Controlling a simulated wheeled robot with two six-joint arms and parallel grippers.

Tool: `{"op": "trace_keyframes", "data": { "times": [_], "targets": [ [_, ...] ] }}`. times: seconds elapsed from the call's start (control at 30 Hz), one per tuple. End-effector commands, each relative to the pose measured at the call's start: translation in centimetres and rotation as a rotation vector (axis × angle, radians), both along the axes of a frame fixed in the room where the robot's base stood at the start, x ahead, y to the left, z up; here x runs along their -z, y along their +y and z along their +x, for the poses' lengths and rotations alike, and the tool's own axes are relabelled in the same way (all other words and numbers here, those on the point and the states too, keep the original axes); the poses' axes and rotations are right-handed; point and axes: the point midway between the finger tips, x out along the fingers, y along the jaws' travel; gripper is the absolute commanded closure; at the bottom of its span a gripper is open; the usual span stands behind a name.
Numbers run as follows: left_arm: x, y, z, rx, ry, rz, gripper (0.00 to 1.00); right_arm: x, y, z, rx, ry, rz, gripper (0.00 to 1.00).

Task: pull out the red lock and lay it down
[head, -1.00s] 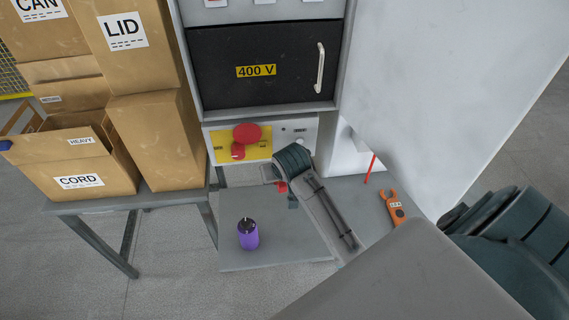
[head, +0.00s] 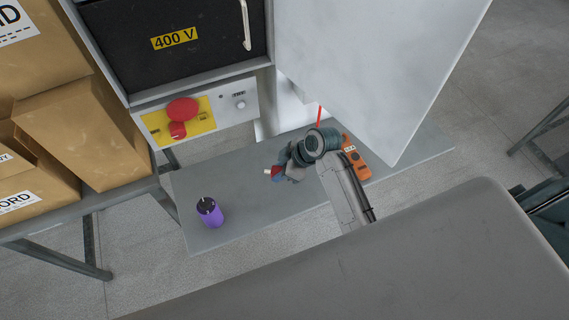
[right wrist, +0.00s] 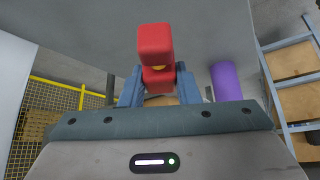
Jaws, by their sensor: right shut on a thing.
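The red lock (right wrist: 155,48) is clamped between the two blue-grey fingers of my right gripper (right wrist: 158,88) in the right wrist view. It stands out beyond the fingertips, with a small yellow spot near its middle. In the head view my right gripper (head: 274,173) is over the grey table (head: 240,232), and only a small red part of the lock (head: 275,170) shows there. I cannot tell whether the lock touches the table. A red round switch on a yellow plate (head: 207,122), with a red piece below it, is on the panel at upper left. My left gripper is not in view.
A purple can (head: 210,213) stands on the table left of my right gripper. An orange tool (head: 356,165) lies right of it, near a thin upright red rod (head: 320,116). Cardboard boxes (head: 88,125) are at left. Bare tabletop lies between can and gripper.

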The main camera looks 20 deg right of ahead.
Motion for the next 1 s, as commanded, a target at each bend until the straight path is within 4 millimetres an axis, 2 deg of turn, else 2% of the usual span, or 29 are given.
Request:
{"op": "trace_keyframes", "data": {
  "times": [0.27, 0.6, 1.0],
  "targets": [
    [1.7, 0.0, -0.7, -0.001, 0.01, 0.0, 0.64, 2.4, 0.0, 0.0, 0.002, 0.001, -0.001, 0.96],
    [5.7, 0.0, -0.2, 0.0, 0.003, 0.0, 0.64, 6.2, 0.0, 0.0, 0.003, 0.0, -0.001, 0.96],
    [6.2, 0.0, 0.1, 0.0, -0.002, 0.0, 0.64, 6.7, -0.1, 0.0, 0.003, -0.001, -0.002, 0.96]
  ]
}}
